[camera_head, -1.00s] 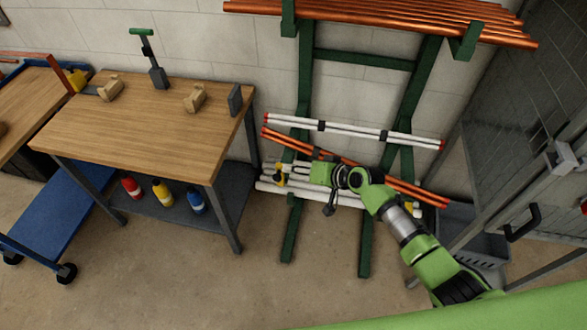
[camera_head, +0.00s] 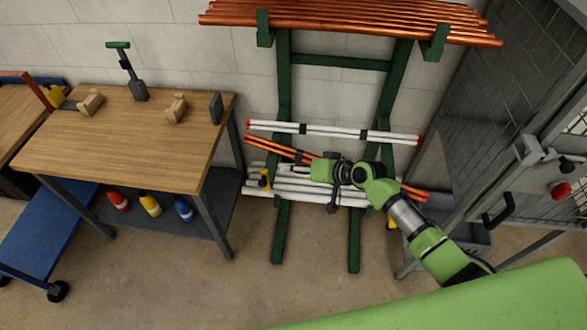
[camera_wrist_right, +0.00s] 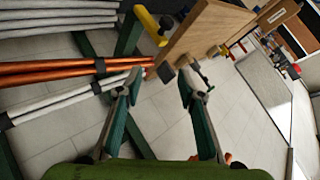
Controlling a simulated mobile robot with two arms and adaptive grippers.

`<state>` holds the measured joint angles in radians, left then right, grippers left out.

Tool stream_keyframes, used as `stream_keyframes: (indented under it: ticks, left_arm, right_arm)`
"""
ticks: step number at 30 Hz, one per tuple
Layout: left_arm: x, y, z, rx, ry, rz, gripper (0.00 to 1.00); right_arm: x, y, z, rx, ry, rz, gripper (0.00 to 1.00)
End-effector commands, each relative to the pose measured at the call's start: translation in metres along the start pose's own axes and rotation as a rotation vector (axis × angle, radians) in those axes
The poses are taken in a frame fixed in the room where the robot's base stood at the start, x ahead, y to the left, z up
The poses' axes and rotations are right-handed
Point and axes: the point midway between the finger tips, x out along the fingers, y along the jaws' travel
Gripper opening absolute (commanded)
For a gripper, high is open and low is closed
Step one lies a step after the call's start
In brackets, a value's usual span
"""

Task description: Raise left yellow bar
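The left yellow bar (camera_head: 264,180) is a short upright yellow piece at the left end of the lower white pipes on the green rack (camera_head: 283,130). In the right wrist view a yellow bar with a dark end (camera_wrist_right: 150,24) shows at the upper middle, beyond the fingertips. My right gripper (camera_head: 300,170) is in front of the pipes, to the right of the left yellow bar and slightly higher. The right wrist view shows its two fingers (camera_wrist_right: 160,85) spread, with nothing between them. Another yellow piece (camera_head: 391,223) is partly hidden behind my right arm. My left gripper is out of view.
Slanting copper pipes (camera_head: 275,146) and taped white pipes (camera_head: 345,132) lie close to the gripper. More copper pipes (camera_head: 350,18) lie on top. A wooden workbench (camera_head: 120,145) stands left; a mesh gate (camera_head: 480,110) and grey crate (camera_head: 460,235) stand right.

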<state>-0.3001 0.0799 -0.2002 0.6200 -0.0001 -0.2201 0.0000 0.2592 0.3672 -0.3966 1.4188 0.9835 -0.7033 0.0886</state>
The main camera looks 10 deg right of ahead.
Motion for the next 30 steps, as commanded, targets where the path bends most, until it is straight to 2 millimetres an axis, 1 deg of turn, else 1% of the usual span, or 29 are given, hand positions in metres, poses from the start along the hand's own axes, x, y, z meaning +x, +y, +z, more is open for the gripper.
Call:
stream_keyframes:
  ticks: [11, 14, 16, 20, 27, 30]
  left_arm:
    - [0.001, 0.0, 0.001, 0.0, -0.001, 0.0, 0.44]
    - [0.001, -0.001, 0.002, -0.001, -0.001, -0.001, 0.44]
    - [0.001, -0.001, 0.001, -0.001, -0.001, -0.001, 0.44]
    - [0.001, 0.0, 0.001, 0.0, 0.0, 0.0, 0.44]
    - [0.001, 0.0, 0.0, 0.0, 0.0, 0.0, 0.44]
    - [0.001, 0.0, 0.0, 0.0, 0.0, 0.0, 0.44]
  right_arm:
    - [0.0, 0.0, 0.0, 0.0, 0.0, 0.0, 0.35]
    - [-0.004, 0.001, 0.0, 0.0, 0.001, 0.001, 0.35]
    - [-0.01, 0.001, 0.0, 0.0, 0.001, 0.001, 0.35]
    - [-0.031, 0.001, 0.001, -0.002, 0.0, 0.002, 0.35]
    - [-0.082, 0.002, 0.001, -0.003, 0.0, 0.004, 0.35]
    - [-0.099, 0.002, 0.001, -0.001, -0.002, 0.003, 0.35]
